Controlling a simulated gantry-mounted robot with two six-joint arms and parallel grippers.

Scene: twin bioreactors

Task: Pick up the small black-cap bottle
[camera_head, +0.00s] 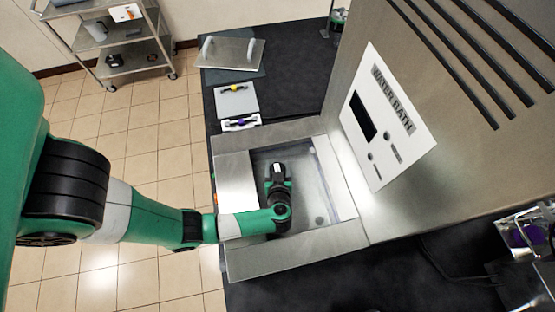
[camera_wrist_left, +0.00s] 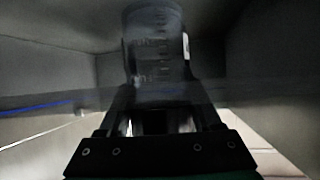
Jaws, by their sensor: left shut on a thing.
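My left arm reaches from the left into the open basin of the water bath (camera_head: 340,175). In the left wrist view my left gripper (camera_wrist_left: 160,98) is shut on a small clear bottle (camera_wrist_left: 158,45) with graduation marks. The bottle stands out beyond the fingers, roughly in line with them, in dim light. My right gripper is not in view.
The basin walls surround my wrist closely. The upright water bath panel (camera_head: 388,115) rises at the right. A metal lid with handles (camera_head: 230,53) and racks (camera_head: 237,98) lie on the dark bench behind. A cart (camera_head: 115,45) stands at the back left.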

